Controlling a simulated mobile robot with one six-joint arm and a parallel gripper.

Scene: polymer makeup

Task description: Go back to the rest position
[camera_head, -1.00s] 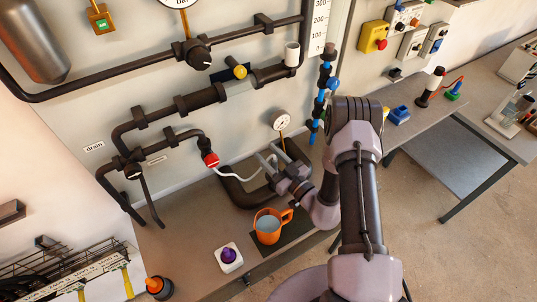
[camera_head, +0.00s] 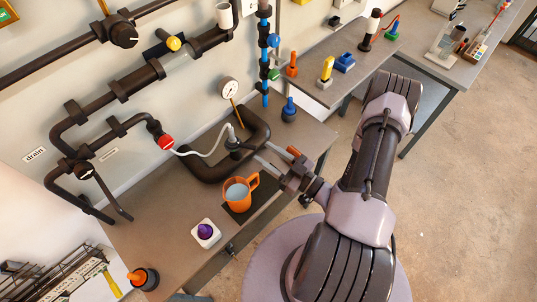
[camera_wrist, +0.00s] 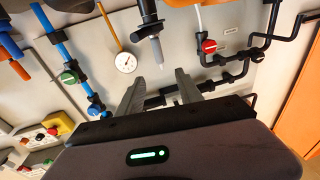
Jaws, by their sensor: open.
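My gripper (camera_head: 262,158) is open with nothing between its fingers. In the head view it hangs in front of the pipe rig, up and to the right of an orange mug (camera_head: 237,192). The mug stands on a dark mat (camera_head: 238,215) and holds a pale content. In the wrist view the two grey fingers of my gripper (camera_wrist: 158,92) point at the wall with pipes, apart from each other.
A white block with a purple knob (camera_head: 206,233) sits left of the mug. A pressure gauge (camera_head: 229,88) and a thick dark pipe loop (camera_head: 259,122) stand behind my gripper. Blue-handled valves (camera_head: 273,41) are on a vertical pipe. Open floor (camera_head: 470,220) lies to the right.

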